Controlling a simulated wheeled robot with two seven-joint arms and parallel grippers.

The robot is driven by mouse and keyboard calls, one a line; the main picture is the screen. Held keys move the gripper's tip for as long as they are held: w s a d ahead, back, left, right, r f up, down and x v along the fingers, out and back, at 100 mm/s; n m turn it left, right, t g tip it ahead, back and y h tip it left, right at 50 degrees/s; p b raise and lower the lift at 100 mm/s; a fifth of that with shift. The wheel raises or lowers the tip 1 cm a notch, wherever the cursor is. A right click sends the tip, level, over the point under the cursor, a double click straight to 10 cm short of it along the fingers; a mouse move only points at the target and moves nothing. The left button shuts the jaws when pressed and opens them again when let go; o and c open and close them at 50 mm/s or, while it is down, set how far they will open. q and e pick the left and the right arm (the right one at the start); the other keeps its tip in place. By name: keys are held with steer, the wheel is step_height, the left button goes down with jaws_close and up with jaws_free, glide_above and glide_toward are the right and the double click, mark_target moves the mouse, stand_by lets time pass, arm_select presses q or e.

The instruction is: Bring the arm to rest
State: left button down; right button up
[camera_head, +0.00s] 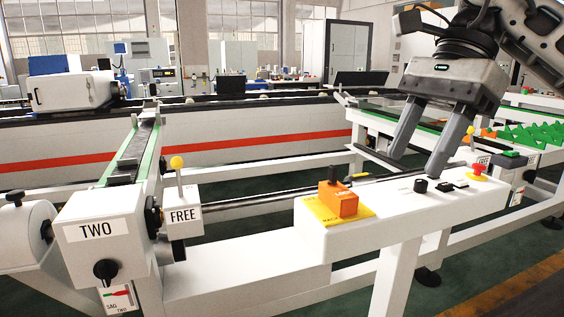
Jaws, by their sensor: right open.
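My right gripper (424,145) comes in from the upper right, its two grey fingers pointing down and spread apart with nothing between them. It hangs above and in front of the white control panel (425,208) of the rack; its fingertips look close to the panel's far edge, but I cannot tell whether they touch anything. My left gripper does not show.
White rails and a long white conveyor with a red stripe (250,144) run behind. Green toothed racks (535,136) stand at the right. Green floor shows between the rails.

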steer(key=s+a+f+m+g+y, duration=0.1)
steer(key=a+f+m+y, duration=0.55)
steer(key=a+y, duration=0.3)
steer(key=a+f+m+y, duration=0.5)
steer(key=a+m+y, duration=0.2)
steer(key=a+y, duration=0.25)
steer(key=w+d+f+m+t+h, duration=0.1)
steer(key=d+f+m+t+h, duration=0.2)
steer(key=f+m+t+h, duration=0.55)
steer(key=d+f+m+t+h, duration=0.1)
steer(key=d+f+m+t, duration=0.3)
steer(key=m, duration=0.9)
steer(key=w+d+f+m+t+h, duration=0.1)
steer(key=d+f+m+t+h, duration=0.1)
steer(key=f+m+t+h, duration=0.55)
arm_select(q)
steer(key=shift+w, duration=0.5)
arm_select(e)
steer(key=s+d+f+m+g+h, duration=0.1)
steer(key=s+d+f+m+g, duration=0.2)
steer(key=s+f+m, duration=0.3)
steer(key=s+d+f+m+g+h, duration=0.2)
steer(key=s+d+f+m+g, duration=0.1)
steer(key=s+f+m, duration=0.4)
step_height(320, 180, down, 4)
steer(key=shift+s+d+r+g, duration=0.2)
steer(key=shift+s+d+g, duration=0.2)
steer(key=shift+s+d, duration=0.2)
